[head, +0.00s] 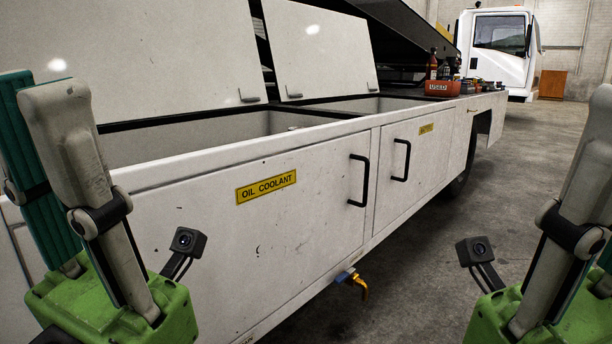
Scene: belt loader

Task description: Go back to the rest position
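My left gripper (32,85) stands at the left edge, fingers pointing up from its green body. A grey finger is nearer and a teal-padded finger is behind it, with a gap between them; nothing is seen held. My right gripper (598,130) is at the right edge, also pointing up and partly cut off by the frame. Only one of its fingers shows clearly, so its opening is hidden. Both grippers are in front of the white belt loader (300,220), and neither visibly touches it.
The loader's side has a yellow OIL COOLANT label (266,187), black door handles (359,180) and raised lids (318,50) over open bins. A red box (442,89) with bottles sits on its far ledge. An orange-handled valve (352,281) sticks out below. Concrete floor (420,260) is clear at right.

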